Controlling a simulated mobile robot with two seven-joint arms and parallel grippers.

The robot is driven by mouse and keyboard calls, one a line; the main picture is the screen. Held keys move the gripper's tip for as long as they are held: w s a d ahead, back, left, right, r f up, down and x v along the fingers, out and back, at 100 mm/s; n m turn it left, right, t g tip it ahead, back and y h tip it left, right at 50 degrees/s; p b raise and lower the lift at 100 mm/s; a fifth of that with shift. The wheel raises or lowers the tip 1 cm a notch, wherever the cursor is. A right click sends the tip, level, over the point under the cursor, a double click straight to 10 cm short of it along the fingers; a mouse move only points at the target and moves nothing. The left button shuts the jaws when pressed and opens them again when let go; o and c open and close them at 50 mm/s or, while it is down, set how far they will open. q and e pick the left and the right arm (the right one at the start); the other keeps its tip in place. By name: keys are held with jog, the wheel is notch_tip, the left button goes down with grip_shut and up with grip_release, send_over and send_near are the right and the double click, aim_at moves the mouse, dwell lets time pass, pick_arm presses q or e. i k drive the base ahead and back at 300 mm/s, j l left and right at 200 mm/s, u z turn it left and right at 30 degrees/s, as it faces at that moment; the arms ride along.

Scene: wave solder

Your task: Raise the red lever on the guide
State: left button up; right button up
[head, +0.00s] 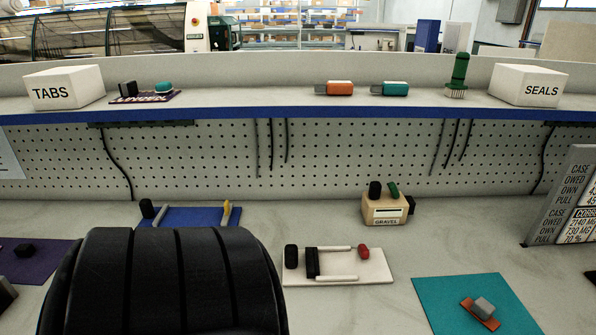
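The guide is a white plate (345,277) on the bench, right of the picture's middle line. It carries two pale rails, a dark upright block (312,263) and a black knob (291,257) at its left end. The red lever (363,251) is a short, rounded red piece at the back right of the plate, by the end of the rear rail. Its exact angle is hard to tell. Neither of my grippers shows in the head view, and nothing is touching the red lever.
A large black rounded part fills the lower left, hiding some bench and part of a blue plate (190,213). A wooden GRAVEL box (385,209) stands behind the guide. A teal mat (450,297) lies at front right. A shelf (250,103) runs across the back.

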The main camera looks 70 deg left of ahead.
aim_at(363, 250)
jog(key=u, duration=0.4)
jog(key=l+u, duration=0.1)
jog(key=u, duration=0.7)
jog(key=k+l+u, duration=0.1)
jog(key=u, duration=0.3)
